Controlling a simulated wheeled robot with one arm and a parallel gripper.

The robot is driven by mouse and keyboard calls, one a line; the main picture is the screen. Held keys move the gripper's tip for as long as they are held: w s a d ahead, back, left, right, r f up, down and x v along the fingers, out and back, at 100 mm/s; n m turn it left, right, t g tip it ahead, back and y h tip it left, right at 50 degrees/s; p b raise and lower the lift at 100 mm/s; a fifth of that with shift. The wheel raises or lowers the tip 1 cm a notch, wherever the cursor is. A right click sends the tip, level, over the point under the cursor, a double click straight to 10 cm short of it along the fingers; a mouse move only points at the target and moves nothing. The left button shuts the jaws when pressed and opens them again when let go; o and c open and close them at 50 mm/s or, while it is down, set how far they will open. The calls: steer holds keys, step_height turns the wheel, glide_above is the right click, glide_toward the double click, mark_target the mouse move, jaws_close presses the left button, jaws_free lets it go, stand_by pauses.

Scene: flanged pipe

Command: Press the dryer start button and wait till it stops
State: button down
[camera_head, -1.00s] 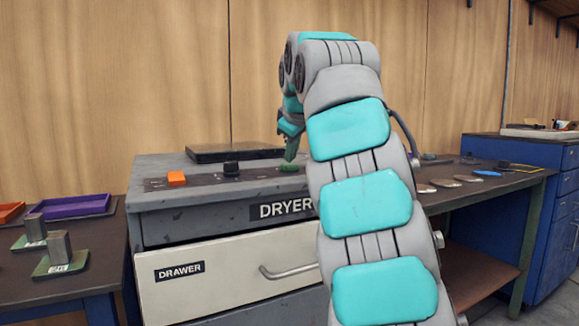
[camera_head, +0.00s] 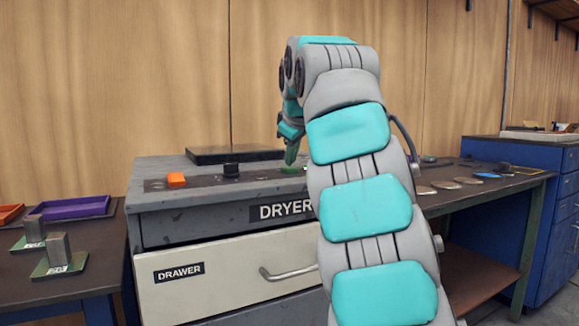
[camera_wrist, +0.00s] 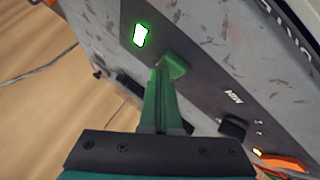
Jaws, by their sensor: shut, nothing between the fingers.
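The grey dryer (camera_head: 200,220) stands ahead, with a dark control strip on top. A green button (camera_head: 294,170) is on the strip; it also shows in the wrist view (camera_wrist: 176,65). My gripper (camera_head: 291,160) is shut and empty, its green fingertips pointing down at the green button. In the wrist view the fingertips (camera_wrist: 159,68) are right at the button's edge and seem to touch it; how far it is pressed cannot be told. A bright green light (camera_wrist: 140,35) glows beside the button.
A black knob (camera_head: 231,170) and an orange button (camera_head: 176,180) sit left on the strip. The dryer's drawer (camera_head: 225,275) is below. A purple tray (camera_head: 75,207) lies on the left table.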

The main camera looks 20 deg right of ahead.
mark_target(290, 168)
steer(key=shift+r+p, duration=0.6)
steer(key=shift+r, duration=0.2)
step_height(290, 168, up, 3)
steer(key=p, duration=0.2)
steer(key=shift+a+p, duration=0.1)
steer(key=shift+p, duration=0.25)
steer(key=shift+w+r+p, duration=0.15)
steer(key=shift+r+p, duration=0.15)
steer(key=shift+r, duration=0.15)
steer(key=shift+r+p, duration=0.35)
steer(key=shift+r, duration=0.15)
